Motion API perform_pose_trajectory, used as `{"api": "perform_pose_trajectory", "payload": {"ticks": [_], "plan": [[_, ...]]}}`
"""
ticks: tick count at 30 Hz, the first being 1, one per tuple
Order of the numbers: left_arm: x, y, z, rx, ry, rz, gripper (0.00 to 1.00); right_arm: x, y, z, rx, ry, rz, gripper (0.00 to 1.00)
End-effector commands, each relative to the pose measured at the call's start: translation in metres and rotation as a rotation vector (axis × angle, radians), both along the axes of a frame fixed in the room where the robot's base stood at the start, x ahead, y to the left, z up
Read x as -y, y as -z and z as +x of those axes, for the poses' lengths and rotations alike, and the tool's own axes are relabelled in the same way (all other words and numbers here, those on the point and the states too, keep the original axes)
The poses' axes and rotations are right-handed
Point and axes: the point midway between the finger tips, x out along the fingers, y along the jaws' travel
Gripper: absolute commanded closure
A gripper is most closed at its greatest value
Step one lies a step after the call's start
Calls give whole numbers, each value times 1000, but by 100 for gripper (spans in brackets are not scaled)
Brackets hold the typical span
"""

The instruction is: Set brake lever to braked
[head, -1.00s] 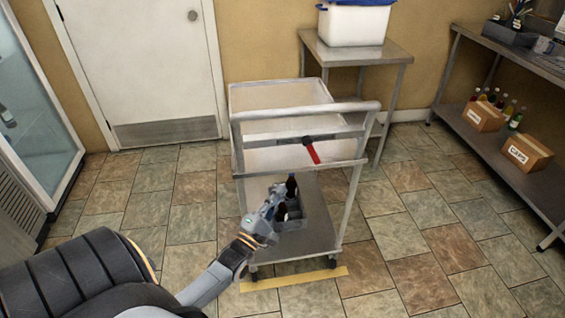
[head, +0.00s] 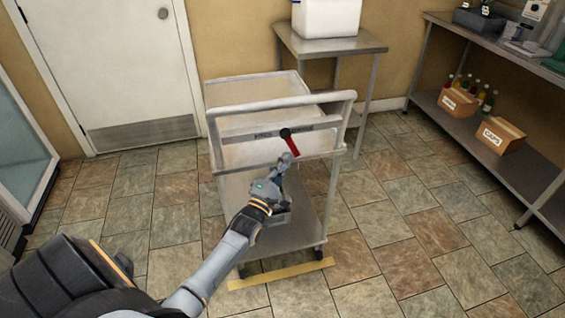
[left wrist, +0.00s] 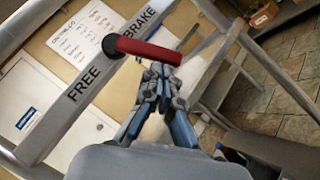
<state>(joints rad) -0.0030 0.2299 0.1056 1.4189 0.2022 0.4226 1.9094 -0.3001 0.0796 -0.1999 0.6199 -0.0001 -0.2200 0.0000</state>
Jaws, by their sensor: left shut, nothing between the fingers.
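The brake lever (head: 292,147) has a red handle on a dark round pivot, mounted on the grey rail of a metal cart (head: 283,103). In the head view its handle points down and slightly right. In the left wrist view the lever (left wrist: 150,50) crosses between the printed words FREE (left wrist: 83,85) and BRAKE (left wrist: 138,27), its free end pointing right. My left gripper (head: 288,160) is shut and empty, just below the handle's end. In the left wrist view its fingertips (left wrist: 160,72) are close to the handle; I cannot tell whether they touch it. My right gripper is not in view.
A yellow floor strip (head: 280,273) lies at the cart's front wheels. A steel table (head: 330,45) with a white bucket (head: 326,17) stands behind the cart. Shelving (head: 500,165) with cardboard boxes stands at right. Tiled floor is open on both sides.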

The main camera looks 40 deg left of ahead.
Motion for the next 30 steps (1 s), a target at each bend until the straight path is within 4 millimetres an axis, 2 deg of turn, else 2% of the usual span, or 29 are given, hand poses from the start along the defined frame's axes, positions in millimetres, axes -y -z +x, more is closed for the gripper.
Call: {"api": "perform_pose_trajectory", "payload": {"ticks": [2, 9, 11, 21, 23, 25, 30], "plan": [[1, 1, 0, 3, 0, -3, 100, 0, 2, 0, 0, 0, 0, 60], [11, 1, 12, 82, 2, -68, 100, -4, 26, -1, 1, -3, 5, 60], [13, -2, 15, 86, 2, -72, 100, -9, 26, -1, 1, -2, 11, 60], [16, -5, 18, 85, 2, -70, 100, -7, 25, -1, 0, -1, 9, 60], [16, -6, 18, 85, 2, -70, 100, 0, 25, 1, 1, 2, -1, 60], [16, -5, 16, 85, 2, -70, 100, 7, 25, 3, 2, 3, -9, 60], [18, 3, -1, 81, 2, -71, 100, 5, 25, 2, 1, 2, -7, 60]]}}
